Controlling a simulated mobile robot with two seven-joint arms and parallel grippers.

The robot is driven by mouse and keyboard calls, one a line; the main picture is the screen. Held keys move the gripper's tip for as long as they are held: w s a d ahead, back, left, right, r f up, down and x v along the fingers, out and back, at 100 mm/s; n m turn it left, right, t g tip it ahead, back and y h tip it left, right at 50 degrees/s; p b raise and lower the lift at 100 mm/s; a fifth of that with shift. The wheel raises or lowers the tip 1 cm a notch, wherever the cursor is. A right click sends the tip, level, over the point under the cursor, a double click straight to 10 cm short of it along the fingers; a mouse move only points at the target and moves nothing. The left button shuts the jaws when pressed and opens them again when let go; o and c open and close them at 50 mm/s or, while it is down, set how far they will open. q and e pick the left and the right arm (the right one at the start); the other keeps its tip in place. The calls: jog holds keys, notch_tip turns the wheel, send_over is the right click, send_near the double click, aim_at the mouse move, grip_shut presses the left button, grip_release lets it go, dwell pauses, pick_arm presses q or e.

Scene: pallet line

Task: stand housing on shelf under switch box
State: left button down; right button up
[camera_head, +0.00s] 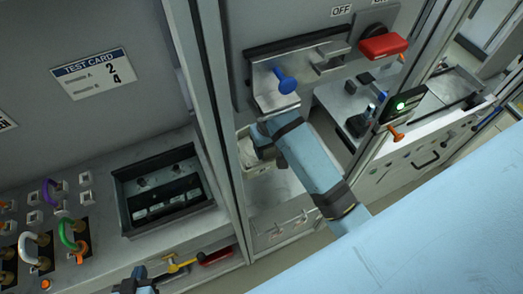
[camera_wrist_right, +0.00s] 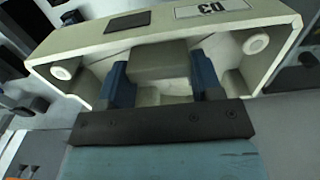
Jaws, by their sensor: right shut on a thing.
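The housing (camera_wrist_right: 75,47) is a beige open box marked D3, with a round white boss at each end. It fills the upper right wrist view. My right gripper (camera_wrist_right: 165,78) is shut on its middle block, with a blue finger on each side. In the head view the housing (camera_head: 246,150) shows partly behind my right gripper (camera_head: 262,134), low in the bay. The switch box (camera_head: 300,18), marked OFF, is above. The pale shelf surface (camera_head: 272,186) is below; contact with the housing cannot be told. My left gripper (camera_head: 138,283) is only partly visible at the bottom edge.
A metal bracket with a blue knob (camera_head: 286,80) juts out just above my right gripper. A red handle (camera_head: 384,43) is at upper right. A cabinet post (camera_head: 211,90) stands left of the bay. Looped cables (camera_head: 68,232) and a recessed black tray (camera_head: 130,220) lie left.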

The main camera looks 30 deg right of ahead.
notch_tip(320, 180, down, 18)
jog(key=shift+s+f+p, duration=0.15)
jog(key=shift+f+p, duration=0.05)
jog(key=shift+p, duration=0.4)
jog(key=shift+f, duration=0.1)
jog(key=o, duration=1.1)
jog(key=shift+c, duration=0.2)
notch_tip(320, 180, up, 12)
jog(key=b, duration=0.1)
jog(key=s+a+f+n+t+y, duration=0.1)
jog(key=s+f+n+t, duration=0.1)
jog(key=s+f+t, duration=0.45)
jog(key=s+a+r+n+t+y, duration=0.1)
jog(key=s+r+t+y, duration=0.1)
jog(key=s+t, duration=0.2)
jog(key=shift+s+a+r+n, duration=0.3)
jog(key=shift+s+a, duration=0.1)
jog(key=shift+s, duration=1)
